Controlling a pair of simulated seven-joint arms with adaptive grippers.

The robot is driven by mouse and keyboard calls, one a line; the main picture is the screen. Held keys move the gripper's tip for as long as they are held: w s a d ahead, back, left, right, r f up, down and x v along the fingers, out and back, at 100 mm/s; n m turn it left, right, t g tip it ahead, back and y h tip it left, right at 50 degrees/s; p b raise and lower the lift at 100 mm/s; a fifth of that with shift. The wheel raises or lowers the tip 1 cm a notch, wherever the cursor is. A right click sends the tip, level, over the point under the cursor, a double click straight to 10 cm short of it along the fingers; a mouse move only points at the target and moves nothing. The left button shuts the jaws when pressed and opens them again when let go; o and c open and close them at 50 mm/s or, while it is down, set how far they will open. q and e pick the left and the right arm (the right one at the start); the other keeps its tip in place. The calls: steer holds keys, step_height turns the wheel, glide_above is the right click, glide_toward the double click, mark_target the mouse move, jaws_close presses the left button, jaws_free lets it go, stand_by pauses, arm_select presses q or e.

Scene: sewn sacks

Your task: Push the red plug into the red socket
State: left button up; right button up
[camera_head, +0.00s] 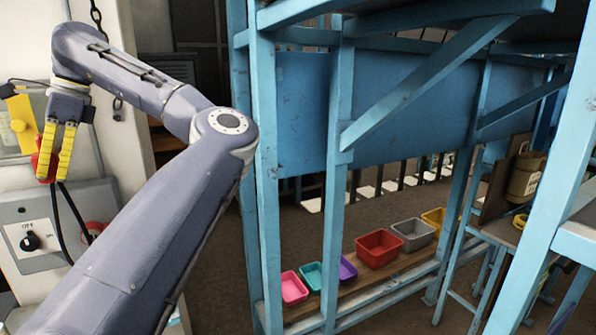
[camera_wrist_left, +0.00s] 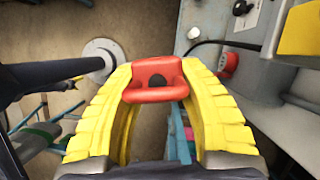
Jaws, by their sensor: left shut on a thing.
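My left gripper (camera_head: 54,176) points downward at the far left of the head view, its yellow ribbed fingers shut on the red plug (camera_head: 45,153). A black cable hangs below the plug. In the left wrist view the red plug (camera_wrist_left: 153,78) sits between the tips of the yellow fingers. A round red part, which looks like the red socket (camera_head: 95,231), is on the grey panel below and to the right of the gripper, partly behind the cable. It also shows in the left wrist view (camera_wrist_left: 228,63), apart from the plug. My right gripper is in neither view.
The grey panel (camera_head: 22,262) has a black OFF knob (camera_head: 30,241). A yellow box (camera_head: 19,123) is on the wall beside the gripper. A blue steel frame (camera_head: 265,180) stands right of my arm, with several coloured bins, including a red bin (camera_head: 379,247), on a low shelf.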

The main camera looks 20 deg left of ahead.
arm_select(q)
steer(key=s+d+f+n+h, duration=0.5)
steer(key=s+d+f+n, duration=0.4)
steer(key=s+d+n, duration=0.3)
steer(key=n, duration=0.2)
steer(key=shift+s+d+n, duration=0.3)
steer(key=shift+s+d, duration=0.05)
steer(key=shift+f+h, duration=0.1)
steer(key=shift+h, duration=0.2)
steer(key=shift+f, duration=0.1)
